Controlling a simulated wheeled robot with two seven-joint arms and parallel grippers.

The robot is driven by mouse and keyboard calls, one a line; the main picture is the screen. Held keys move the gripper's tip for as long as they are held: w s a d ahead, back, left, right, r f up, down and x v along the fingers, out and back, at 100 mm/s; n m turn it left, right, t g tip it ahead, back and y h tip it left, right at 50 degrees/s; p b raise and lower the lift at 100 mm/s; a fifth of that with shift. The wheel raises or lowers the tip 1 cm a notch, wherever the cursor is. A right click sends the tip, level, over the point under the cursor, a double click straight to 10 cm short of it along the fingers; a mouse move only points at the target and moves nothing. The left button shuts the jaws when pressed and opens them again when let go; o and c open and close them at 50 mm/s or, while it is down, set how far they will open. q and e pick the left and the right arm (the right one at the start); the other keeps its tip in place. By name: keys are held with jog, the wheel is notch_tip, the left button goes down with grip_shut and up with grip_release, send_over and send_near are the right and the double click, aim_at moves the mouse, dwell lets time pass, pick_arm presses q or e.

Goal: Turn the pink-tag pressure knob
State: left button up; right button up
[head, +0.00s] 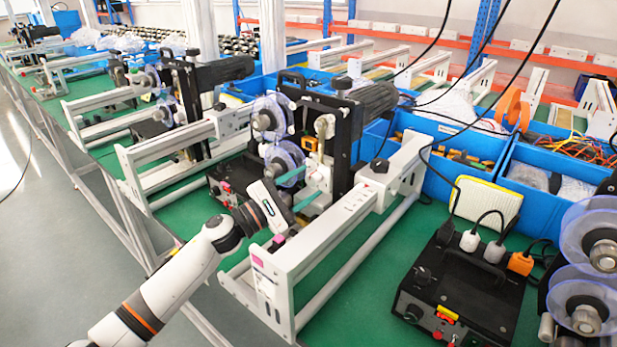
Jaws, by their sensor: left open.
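My left arm comes in from the lower left, and its white gripper (311,182) reaches over the white frame of the nearest coder machine. Its two teal fingers are apart and point right, toward the machine's middle. A pale part (319,176) of the machine is right at the fingertips; I cannot tell whether they touch it. A pink tag (256,261) is on the near end of the white frame (285,262). A second small pink piece (278,240) shows just below the gripper. I cannot make out the pressure knob clearly; the gripper may hide it. My right gripper is not in view.
A black control box (459,290) with plugs and cables stands on the green table at the lower right. Clear reels (590,270) are at the right edge. Blue bins (455,150) line the back. More coder machines stand at the left. Black cables hang overhead.

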pick_arm(q)
jog(key=shift+w+d+r, duration=0.2)
jog(key=shift+w+d, duration=0.25)
jog(key=shift+d, duration=0.1)
jog(key=c, duration=1)
jog(key=shift+o, duration=0.2)
jog(key=shift+f+n+b, duration=0.2)
jog(key=shift+n+b, duration=0.2)
jog(key=shift+b, duration=0.25)
jog(key=n+t+b, duration=0.1)
jog(key=n+b, duration=0.1)
jog(key=shift+s+d+f+n, duration=0.1)
jog(key=shift+n, duration=0.2)
jog(key=n+t+y+b, duration=0.1)
jog(key=n+b, duration=0.1)
jog(key=shift+n+t, duration=0.3)
jog(key=shift+n, duration=0.1)
jog(key=shift+n+t+y+b, duration=0.4)
jog(key=shift+n+t, duration=0.3)
jog(key=shift+n, duration=0.7)
jog(key=shift+r+n, duration=0.2)
jog(key=shift+n, duration=0.1)
